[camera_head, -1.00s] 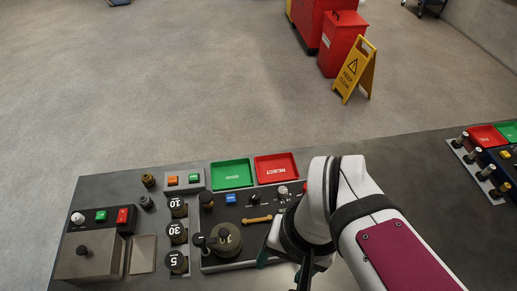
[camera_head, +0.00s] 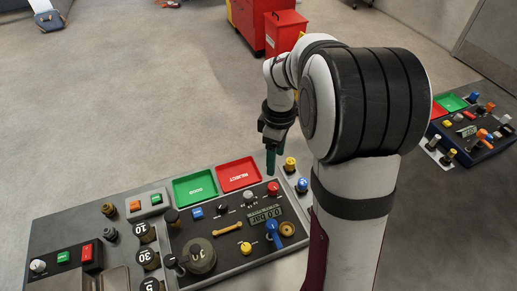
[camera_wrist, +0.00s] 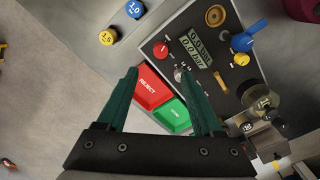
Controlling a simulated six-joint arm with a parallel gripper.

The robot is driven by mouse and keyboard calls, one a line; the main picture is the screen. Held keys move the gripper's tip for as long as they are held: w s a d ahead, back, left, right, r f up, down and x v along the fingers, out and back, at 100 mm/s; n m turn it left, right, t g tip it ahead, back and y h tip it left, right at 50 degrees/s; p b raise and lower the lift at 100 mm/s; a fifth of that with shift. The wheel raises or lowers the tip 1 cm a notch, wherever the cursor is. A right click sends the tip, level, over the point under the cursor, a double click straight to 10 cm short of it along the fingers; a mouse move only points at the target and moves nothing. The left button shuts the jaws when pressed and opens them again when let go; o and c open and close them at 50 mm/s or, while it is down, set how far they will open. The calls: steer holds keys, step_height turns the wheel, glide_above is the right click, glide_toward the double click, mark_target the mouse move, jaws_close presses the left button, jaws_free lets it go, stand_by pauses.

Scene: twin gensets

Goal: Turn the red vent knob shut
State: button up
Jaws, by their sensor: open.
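The red vent knob (camera_head: 273,188) sits at the upper right corner of the dark test panel (camera_head: 182,240); in the wrist view the red knob (camera_wrist: 161,50) shows just beyond and between the fingertips. My gripper (camera_head: 271,170) points down above the bench, its green fingers just above the knob in the head view. In the wrist view my gripper (camera_wrist: 158,74) is open and empty, its fingers apart from the knob. A display (camera_head: 265,215) beside the knob reads 0.0 bar.
A blue-handled lever (camera_head: 272,229) and small knobs crowd the panel. The green tray (camera_head: 195,187) and red REJECT tray (camera_head: 239,174) lie behind it. Yellow (camera_head: 290,163) and blue (camera_head: 302,185) capped weights stand to the right. A second panel (camera_head: 480,135) is further right.

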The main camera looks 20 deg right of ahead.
mark_target(273, 186)
step_height(273, 186, down, 12)
steer(key=shift+r, duration=0.2)
steer(key=shift+c, duration=0.3)
jaws_close()
